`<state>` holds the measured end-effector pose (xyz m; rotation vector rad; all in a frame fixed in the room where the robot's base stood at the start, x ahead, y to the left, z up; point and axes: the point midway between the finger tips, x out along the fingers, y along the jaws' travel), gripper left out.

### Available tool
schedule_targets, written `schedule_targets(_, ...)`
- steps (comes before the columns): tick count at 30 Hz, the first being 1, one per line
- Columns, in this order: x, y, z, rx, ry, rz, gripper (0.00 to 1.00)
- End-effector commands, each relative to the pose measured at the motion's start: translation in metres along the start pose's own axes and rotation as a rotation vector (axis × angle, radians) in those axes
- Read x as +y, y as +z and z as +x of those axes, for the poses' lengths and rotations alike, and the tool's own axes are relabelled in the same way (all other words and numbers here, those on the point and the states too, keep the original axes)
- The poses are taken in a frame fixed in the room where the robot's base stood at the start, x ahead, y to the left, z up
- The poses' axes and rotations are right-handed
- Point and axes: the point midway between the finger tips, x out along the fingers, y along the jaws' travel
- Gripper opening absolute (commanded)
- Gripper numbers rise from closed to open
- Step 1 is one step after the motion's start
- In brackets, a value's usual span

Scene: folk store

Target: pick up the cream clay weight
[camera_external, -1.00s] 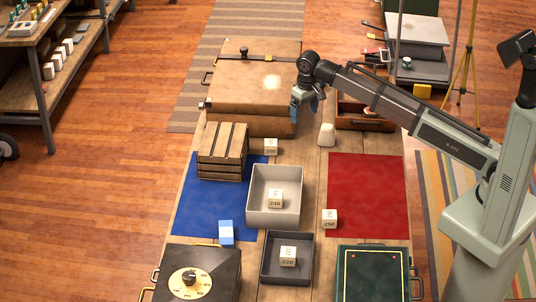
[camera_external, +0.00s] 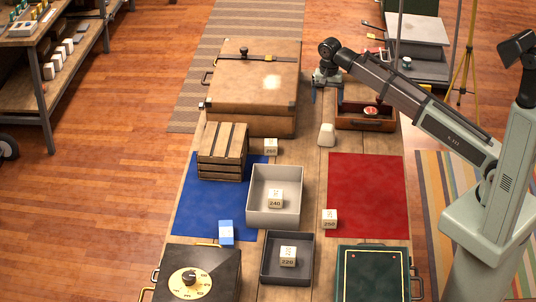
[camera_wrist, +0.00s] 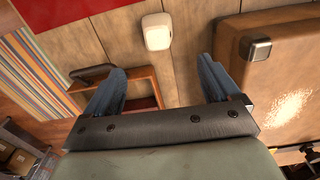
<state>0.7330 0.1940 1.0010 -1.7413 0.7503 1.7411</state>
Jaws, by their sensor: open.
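The cream clay weight (camera_external: 326,134) stands on the wooden table, between the brown case and the wooden drawer box. It also shows in the wrist view (camera_wrist: 157,31) as a pale rounded block at the top, beyond my fingertips. My gripper (camera_external: 327,96) is open and empty, raised behind the weight as the external view shows it. In the wrist view its two blue fingers (camera_wrist: 160,85) stand wide apart, with the table between them. Nothing touches the weight.
The brown case (camera_external: 255,80) is close on the left. The wooden drawer box (camera_external: 365,115) holding a red-topped item is close on the right. A red mat (camera_external: 367,195), slatted crate (camera_external: 222,150), light tray (camera_external: 275,222) and several numbered cubes are nearer the camera.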

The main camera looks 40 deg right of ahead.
Motion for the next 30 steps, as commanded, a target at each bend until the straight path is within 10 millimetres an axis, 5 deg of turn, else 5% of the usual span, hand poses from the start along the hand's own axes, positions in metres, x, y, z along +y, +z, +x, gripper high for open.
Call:
schedule_targets(5, 0.0, 0.0, 0.007, -0.001, 0.002, 0.052, 0.89)
schedule_targets(19, 0.001, 0.001, 0.075, -0.001, 0.001, 0.051, 0.89)
schedule_targets(30, 0.002, 0.001, 0.091, 0.0, 0.0, 0.05, 0.89)
